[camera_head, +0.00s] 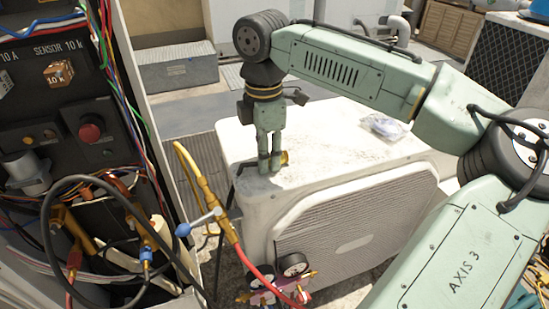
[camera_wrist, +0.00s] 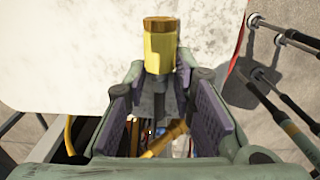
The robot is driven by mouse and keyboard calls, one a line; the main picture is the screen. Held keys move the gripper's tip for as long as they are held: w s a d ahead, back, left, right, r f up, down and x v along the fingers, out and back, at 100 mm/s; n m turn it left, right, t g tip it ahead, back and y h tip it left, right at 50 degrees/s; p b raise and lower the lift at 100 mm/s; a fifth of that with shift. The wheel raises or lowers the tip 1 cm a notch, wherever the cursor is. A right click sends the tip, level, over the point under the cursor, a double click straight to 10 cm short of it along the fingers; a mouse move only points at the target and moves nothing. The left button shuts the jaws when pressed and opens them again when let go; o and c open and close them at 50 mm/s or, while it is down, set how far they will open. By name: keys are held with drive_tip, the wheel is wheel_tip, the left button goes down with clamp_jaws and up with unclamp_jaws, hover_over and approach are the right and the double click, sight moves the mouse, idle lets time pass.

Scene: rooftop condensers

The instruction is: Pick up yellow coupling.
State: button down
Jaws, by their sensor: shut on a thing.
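The yellow coupling (camera_wrist: 159,50), a short cylinder with a browner end band, is at the tips of my gripper (camera_wrist: 160,72) in the wrist view. My gripper is shut on it. In the head view my gripper (camera_head: 271,166) points down over the left end of the white condenser's top (camera_head: 325,135). Only a small yellow part of the coupling (camera_head: 284,157) shows beside the fingertips there; the fingers hide the rest. I cannot tell whether the coupling touches the white top.
A clear plastic bag (camera_head: 384,127) lies on the condenser top. An open electrical panel (camera_head: 60,110) with loose wires stands at the left. A yellow and red hose (camera_head: 215,200) and gauges (camera_head: 292,264) are in front of the condenser. A grey box (camera_head: 178,72) stands behind.

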drive_tip(key=shift+r, duration=0.15)
drive_tip(key=shift+r, duration=0.55)
wheel_tip(320, 180, up, 2)
drive_tip(key=shift+r, duration=0.2)
drive_tip(key=s+d+r+b, duration=0.1)
drive_tip(key=s+d, duration=0.8)
drive_tip(key=s, duration=0.4)
drive_tip(key=shift+d+r, duration=0.15)
drive_tip(key=shift+d, duration=0.05)
drive_tip(key=c, duration=1.9)
unclamp_jaws()
clamp_jaws()
